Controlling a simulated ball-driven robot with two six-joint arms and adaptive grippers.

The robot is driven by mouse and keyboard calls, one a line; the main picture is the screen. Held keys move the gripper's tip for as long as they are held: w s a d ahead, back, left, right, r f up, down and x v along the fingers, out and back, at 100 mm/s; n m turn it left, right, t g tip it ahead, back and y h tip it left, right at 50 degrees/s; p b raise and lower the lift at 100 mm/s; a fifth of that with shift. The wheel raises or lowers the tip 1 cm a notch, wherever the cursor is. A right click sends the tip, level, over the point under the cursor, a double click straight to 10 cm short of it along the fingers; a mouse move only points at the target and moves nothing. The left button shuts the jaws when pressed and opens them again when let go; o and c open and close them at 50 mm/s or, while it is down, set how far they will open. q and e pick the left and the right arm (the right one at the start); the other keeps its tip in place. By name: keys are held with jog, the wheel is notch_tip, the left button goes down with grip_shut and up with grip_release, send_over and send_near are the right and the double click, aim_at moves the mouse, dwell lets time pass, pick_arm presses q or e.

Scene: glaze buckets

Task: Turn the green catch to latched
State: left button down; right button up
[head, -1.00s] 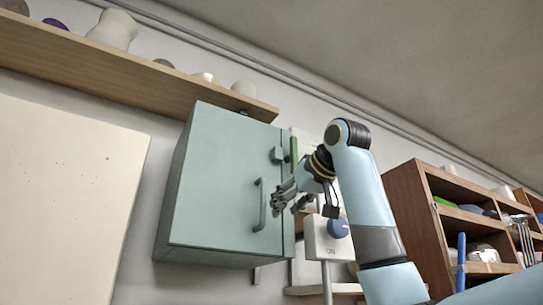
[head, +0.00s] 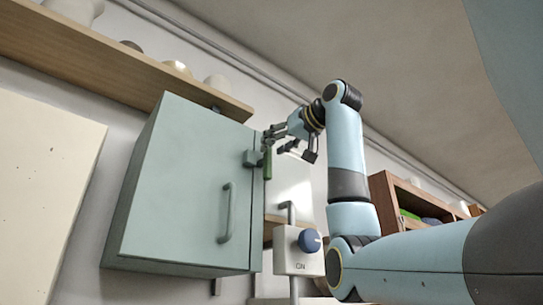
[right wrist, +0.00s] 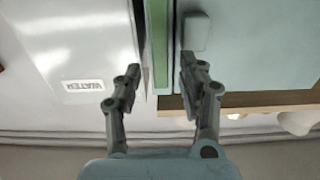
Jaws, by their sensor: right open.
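The green catch (head: 267,164) is a narrow upright bar at the right edge of the grey-green cabinet (head: 180,190), beside a small block (head: 250,158) on the door. My right gripper (head: 273,138) is open at the upper end of the catch, which its fingers partly hide in the head view. In the right wrist view the green catch (right wrist: 158,45) runs between the two open fingers of the right gripper (right wrist: 160,72), with the block (right wrist: 196,32) to its right. I cannot tell whether the fingers touch the catch. My left gripper is not in view.
The cabinet door has a bar handle (head: 226,213). A box with a blue knob (head: 310,241) sits right of the cabinet. A white panel labelled WATER (right wrist: 84,85) lies beside the catch. A wooden shelf (head: 120,68) with pots runs above, and shelving (head: 395,200) stands right.

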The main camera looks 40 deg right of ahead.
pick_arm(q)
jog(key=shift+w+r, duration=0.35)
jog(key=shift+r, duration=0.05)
pick_arm(e)
jog(key=shift+w, duration=0.8)
grip_shut()
